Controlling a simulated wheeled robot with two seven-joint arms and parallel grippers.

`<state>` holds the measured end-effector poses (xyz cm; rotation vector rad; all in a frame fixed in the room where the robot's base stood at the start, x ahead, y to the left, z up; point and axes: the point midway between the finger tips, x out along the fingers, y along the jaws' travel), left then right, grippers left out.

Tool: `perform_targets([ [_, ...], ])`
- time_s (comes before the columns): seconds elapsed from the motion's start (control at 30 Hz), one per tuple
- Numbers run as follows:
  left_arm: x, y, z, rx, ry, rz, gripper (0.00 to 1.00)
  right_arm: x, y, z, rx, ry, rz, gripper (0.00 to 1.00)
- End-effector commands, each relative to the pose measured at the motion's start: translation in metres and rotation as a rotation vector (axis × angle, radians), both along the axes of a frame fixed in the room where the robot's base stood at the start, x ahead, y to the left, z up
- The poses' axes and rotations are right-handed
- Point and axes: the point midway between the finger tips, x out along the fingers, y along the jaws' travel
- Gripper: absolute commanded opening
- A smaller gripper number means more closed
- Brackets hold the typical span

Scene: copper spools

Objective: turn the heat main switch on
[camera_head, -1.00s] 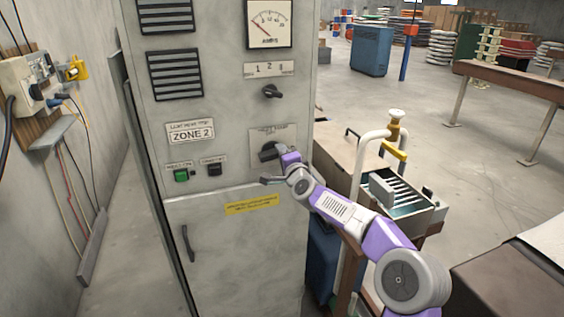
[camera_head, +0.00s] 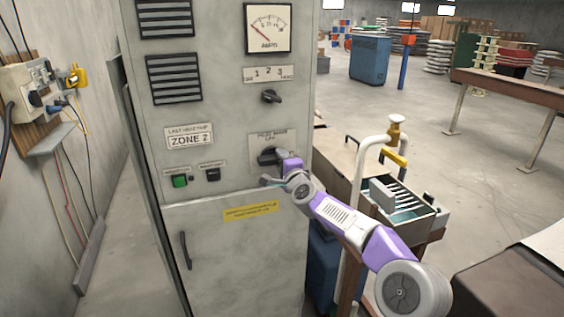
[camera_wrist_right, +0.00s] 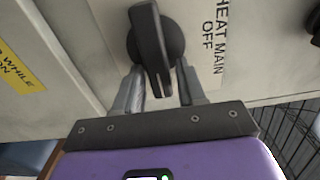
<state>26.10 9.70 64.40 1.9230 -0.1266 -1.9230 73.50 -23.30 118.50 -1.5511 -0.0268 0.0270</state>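The heat main switch is a black rotary knob (camera_head: 267,156) on the grey cabinet (camera_head: 225,92). In the right wrist view the knob (camera_wrist_right: 151,45) has a long bar handle, and its plate (camera_wrist_right: 208,45) reads "HEAT MAIN OFF". My right gripper (camera_head: 277,172) is at the knob, just below and right of it in the head view. In the right wrist view its two fingers (camera_wrist_right: 163,85) stand apart on either side of the handle's near end. A gap shows at the right finger; contact at the left is unclear. My left gripper is out of view.
Above is another black selector (camera_head: 271,96) below an amp meter (camera_head: 268,27). A green button (camera_head: 180,181) and a black switch (camera_head: 213,174) sit left of the knob. A cart (camera_head: 408,222) with white tubing stands close right of the cabinet.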

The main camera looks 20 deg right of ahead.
Motion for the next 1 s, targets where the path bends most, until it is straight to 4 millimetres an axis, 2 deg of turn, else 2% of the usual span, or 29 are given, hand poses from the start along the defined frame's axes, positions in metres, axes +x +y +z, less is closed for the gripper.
perform_targets([
  [0.43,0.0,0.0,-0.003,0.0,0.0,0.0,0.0,-0.005,-0.001,-0.001,-0.004,0.0,0.0,0.49],
  [0.8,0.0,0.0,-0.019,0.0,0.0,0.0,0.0,-0.053,-0.003,-0.002,-0.006,-0.001,-0.002,0.49],
  [1.0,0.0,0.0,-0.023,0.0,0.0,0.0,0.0,-0.072,-0.003,-0.001,-0.004,-0.001,0.0,0.49],
])
